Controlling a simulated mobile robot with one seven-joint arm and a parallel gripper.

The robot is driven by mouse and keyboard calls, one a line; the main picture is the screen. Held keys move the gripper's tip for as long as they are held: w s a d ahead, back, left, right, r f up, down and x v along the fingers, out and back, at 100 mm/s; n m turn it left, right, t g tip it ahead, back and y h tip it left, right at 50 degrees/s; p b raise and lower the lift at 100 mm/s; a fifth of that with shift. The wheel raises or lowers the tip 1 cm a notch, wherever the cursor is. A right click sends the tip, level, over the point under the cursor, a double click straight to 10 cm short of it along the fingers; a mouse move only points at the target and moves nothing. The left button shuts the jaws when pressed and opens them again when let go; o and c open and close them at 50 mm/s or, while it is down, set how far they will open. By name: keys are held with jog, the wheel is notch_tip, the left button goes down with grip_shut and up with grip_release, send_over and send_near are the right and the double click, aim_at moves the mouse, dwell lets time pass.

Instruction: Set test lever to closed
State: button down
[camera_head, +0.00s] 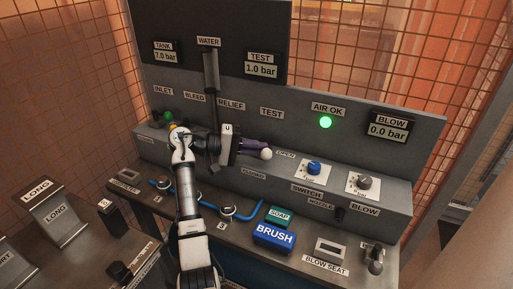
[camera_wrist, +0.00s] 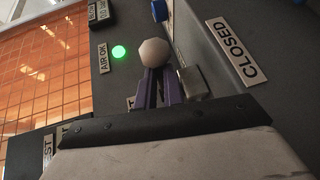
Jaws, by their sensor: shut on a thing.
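The test lever shows as a pale round knob (camera_head: 267,153), also in the wrist view (camera_wrist: 154,52), with a dark stem behind it. My gripper (camera_head: 255,148) has its purple fingers shut around the stem, just behind the knob; they also show in the wrist view (camera_wrist: 160,86). The OPEN label (camera_head: 286,154) is right of the knob, and the CLOSED label (camera_head: 253,173) is below and left of it. CLOSED also shows in the wrist view (camera_wrist: 238,50), right of the lever.
The TEST gauge (camera_head: 261,68) reads 1.0 bar. The AIR OK light (camera_head: 325,122) glows green. A blue switch knob (camera_head: 314,167) and a grey BLOW knob (camera_head: 364,182) sit to the right. SOAP (camera_head: 279,215) and BRUSH (camera_head: 273,236) blocks lie on the bench below.

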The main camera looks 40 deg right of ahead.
jog(key=c, duration=1.5)
grip_release()
jog(key=b+v, duration=0.3)
jog(key=v, duration=1)
jog(key=shift+w+a+b, duration=0.15)
jog(key=shift+a+b, duration=0.15)
jog(key=shift+a, duration=0.05)
jog(key=shift+r, duration=0.1)
